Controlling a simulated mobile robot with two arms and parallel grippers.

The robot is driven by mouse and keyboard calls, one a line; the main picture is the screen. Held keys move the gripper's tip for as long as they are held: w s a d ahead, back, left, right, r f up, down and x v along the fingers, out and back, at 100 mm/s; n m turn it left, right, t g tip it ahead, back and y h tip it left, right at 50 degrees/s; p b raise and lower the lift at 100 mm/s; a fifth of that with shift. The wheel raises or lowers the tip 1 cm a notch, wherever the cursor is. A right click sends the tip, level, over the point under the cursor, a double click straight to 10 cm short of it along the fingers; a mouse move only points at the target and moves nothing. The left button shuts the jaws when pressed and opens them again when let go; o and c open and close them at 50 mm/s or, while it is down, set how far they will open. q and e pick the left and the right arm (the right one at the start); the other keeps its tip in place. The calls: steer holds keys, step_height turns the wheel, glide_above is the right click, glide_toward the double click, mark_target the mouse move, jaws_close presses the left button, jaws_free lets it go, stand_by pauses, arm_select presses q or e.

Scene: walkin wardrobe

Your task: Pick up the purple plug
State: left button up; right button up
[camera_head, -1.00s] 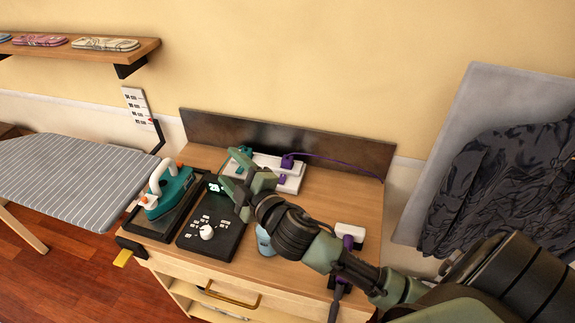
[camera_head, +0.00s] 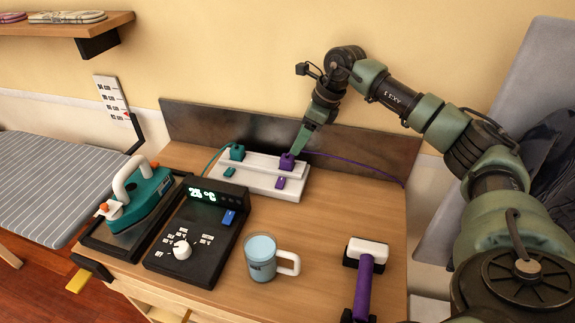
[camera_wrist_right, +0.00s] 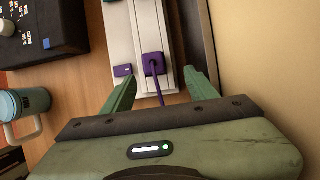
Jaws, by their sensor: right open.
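The purple plug (camera_head: 287,162) sits in the white power strip (camera_head: 240,178) at the back of the wooden table, with a purple cord running right from it. In the right wrist view the plug (camera_wrist_right: 154,65) stands on the strip (camera_wrist_right: 143,22), just ahead of my fingertips, with its cord passing between the fingers. My right gripper (camera_wrist_right: 158,85) is open, one finger on each side of the plug's line; in the head view the gripper (camera_head: 303,146) points down at the plug. Whether a finger touches the plug, I cannot tell. My left gripper is not in view.
A teal plug (camera_head: 237,152) is in the same strip, beside purple and teal switches. A mug (camera_head: 262,257), a black control box (camera_head: 195,232), a teal iron (camera_head: 139,195) and a purple-handled brush-like tool (camera_head: 364,283) stand nearby. A dark backboard (camera_head: 225,126) rises behind the strip.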

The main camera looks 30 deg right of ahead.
mark_target(288, 158)
steer(key=p+x, duration=0.1)
steer(key=x, duration=0.2)
steer(key=a+p+x, duration=0.1)
steer(key=x, duration=0.2)
steer(key=shift+s+a+f, duration=0.1)
steer(key=shift+f, duration=0.05)
steer(key=shift+a+f, duration=0.1)
steer(key=shift+f, duration=0.25)
steer(key=c, duration=1.2)
jaws_close()
steer(key=shift+r, duration=0.1)
